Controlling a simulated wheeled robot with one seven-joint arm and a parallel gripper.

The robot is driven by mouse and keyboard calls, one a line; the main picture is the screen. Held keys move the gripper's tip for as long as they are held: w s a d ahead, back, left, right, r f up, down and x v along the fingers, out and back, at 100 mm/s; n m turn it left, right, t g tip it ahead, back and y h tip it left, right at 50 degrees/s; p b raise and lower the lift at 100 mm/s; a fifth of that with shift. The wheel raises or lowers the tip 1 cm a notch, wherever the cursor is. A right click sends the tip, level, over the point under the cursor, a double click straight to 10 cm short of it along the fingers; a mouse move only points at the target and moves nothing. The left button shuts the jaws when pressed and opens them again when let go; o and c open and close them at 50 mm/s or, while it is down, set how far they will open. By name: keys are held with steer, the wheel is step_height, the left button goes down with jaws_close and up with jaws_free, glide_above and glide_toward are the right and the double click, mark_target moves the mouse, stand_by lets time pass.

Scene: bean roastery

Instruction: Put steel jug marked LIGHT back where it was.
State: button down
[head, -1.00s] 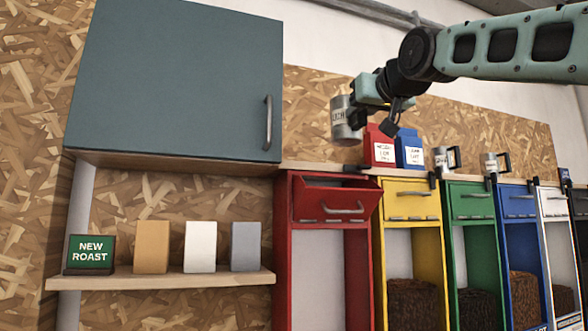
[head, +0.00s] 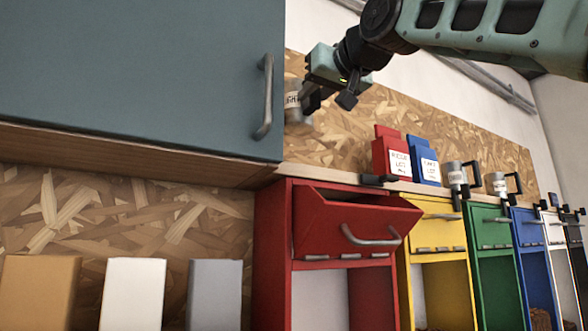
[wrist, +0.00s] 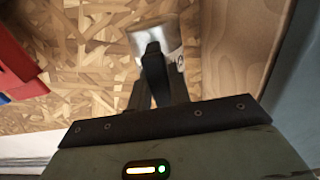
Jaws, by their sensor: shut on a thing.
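The steel jug (head: 292,100) is a small silvery can with a pale label whose lettering I can only partly make out. My gripper (head: 312,100) is shut on it and holds it in the air, above the shelf board over the red bin. In the head view the jug is beside the blue-grey cabinet's right edge, which seems to hide its left side. In the wrist view the jug (wrist: 153,40) is beyond the dark fingers (wrist: 152,85), which close on its black handle. Two other steel jugs (head: 456,175) (head: 496,185) with black handles stand farther right on the board.
The blue-grey wall cabinet (head: 140,70) is shut. Red (head: 391,158) and blue (head: 424,162) labelled packs stand on the board (head: 330,176). The red bin's drawer (head: 350,225) is tilted open. The board left of the packs looks clear. Several bags stand on a lower shelf.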

step_height(320, 180, down, 5)
steer(key=shift+s+d+r+b, duration=0.1)
steer(key=shift+b, duration=0.65)
step_height(320, 180, down, 5)
steer(key=shift+r, duration=0.15)
steer(key=c, duration=1.3)
jaws_free()
steer(key=shift+s, duration=0.1)
steer(key=b, duration=0.6)
glide_toward(306, 122)
steer(key=s+d+f, duration=0.3)
steer(key=s+f, duration=0.1)
steer(key=f, duration=0.1)
steer(key=shift+s, duration=0.35)
